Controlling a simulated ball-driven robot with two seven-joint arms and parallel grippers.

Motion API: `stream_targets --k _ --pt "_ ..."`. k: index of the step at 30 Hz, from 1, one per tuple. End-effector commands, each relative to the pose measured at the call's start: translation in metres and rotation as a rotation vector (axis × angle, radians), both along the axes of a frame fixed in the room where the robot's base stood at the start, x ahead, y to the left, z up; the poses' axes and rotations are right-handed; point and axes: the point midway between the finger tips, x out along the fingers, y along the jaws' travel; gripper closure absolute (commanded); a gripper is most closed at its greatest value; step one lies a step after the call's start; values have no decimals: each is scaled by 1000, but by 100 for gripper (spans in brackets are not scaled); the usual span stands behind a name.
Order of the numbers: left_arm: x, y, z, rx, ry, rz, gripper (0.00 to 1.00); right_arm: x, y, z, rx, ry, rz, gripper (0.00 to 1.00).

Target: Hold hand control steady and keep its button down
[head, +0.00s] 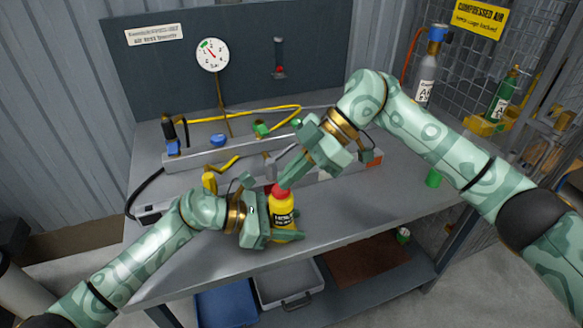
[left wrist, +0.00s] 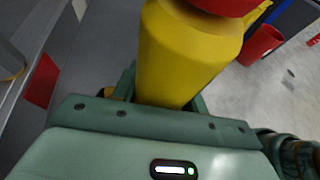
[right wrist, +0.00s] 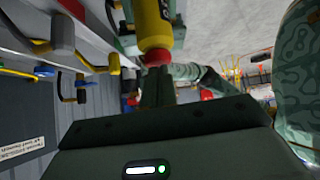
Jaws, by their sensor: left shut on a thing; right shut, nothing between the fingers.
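The hand control (head: 283,215) is a yellow cylinder with dark lettering and a red button (head: 280,190) on top. It stands about upright above the front part of the bench. My left gripper (head: 280,230) is shut around its lower body; the yellow body (left wrist: 188,55) fills the middle of the left wrist view. My right gripper (head: 284,184) is shut and empty, pointing down with its fingertips at the red button. In the right wrist view the fingers (right wrist: 157,85) meet the red button (right wrist: 157,58) and seem to touch it. How far the button is pressed cannot be told.
The grey bench (head: 335,205) carries a rail with valves and a yellow hose (head: 240,118) behind the grippers. A gauge (head: 212,55) hangs on the back panel. Trays (head: 290,285) lie on the lower shelf. Gas bottles (head: 427,70) stand by the mesh at right.

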Motion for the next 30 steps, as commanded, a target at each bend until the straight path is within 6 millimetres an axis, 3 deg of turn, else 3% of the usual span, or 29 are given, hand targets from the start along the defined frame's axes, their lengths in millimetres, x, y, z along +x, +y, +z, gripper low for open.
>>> stream_targets --k 3,30 --pt "0 0 0 -1 0 0 95 0 -1 -9 -3 1 -1 100" --pt "0 -1 1 -4 0 -2 95 0 -2 -13 -10 6 -2 100"
